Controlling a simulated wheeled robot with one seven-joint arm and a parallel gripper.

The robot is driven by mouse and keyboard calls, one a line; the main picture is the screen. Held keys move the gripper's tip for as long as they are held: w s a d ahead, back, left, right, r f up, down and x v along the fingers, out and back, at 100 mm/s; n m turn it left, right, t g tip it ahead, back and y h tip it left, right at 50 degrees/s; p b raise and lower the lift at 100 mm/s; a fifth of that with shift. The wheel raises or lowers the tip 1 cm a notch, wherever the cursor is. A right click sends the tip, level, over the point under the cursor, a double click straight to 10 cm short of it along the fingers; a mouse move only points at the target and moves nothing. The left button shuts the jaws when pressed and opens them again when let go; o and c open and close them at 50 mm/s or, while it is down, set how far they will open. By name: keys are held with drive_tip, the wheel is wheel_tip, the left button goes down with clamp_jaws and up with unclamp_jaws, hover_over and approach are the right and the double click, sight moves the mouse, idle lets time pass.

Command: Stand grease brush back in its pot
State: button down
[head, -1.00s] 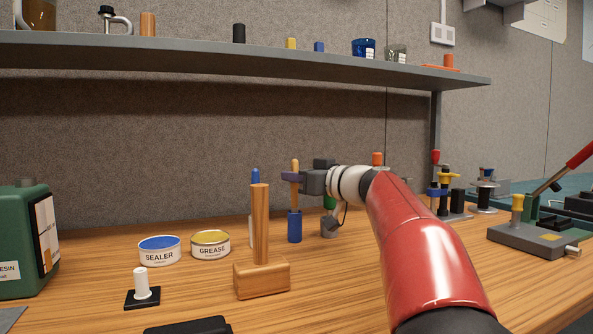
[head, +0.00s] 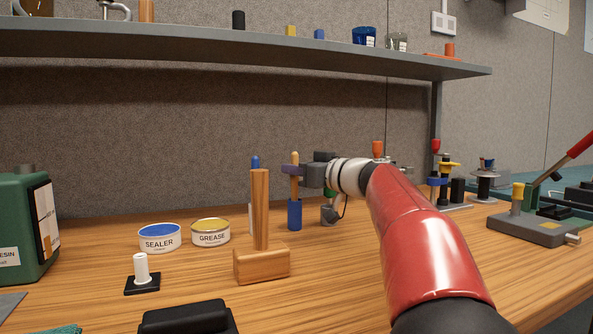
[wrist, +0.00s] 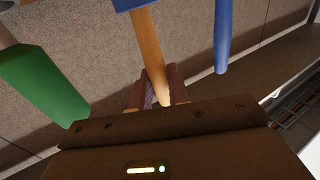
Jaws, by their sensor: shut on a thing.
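The grease brush (head: 295,184) shows as a slim wooden handle, upright in the head view. My gripper (head: 292,170) is shut around the upper part of this handle. The handle (wrist: 149,45) also runs between the fingers in the wrist view (wrist: 158,88). Its lower end meets a narrow blue pot-like piece (head: 294,215) directly below, which also shows at the top edge of the wrist view (wrist: 130,4). The bristles are not visible. I cannot tell whether the handle's lower end is seated inside the blue piece.
A wooden mallet (head: 260,262) stands on its head in front, left of my gripper. GREASE (head: 211,233) and SEALER (head: 160,239) tins stand farther left. A blue-topped marker-like item (head: 255,162) is close behind the mallet. A shelf (head: 200,49) runs above.

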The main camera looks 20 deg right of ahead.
drive_tip(key=shift+f+b, duration=0.3)
drive_tip(key=shift+b, duration=0.05)
drive_tip(key=c, duration=1.3)
unclamp_jaws()
drive_tip(key=shift+o, duration=0.2)
drive_tip(key=b+v, duration=0.2)
drive_tip(key=v, duration=0.6)
drive_tip(key=shift+w, duration=0.1)
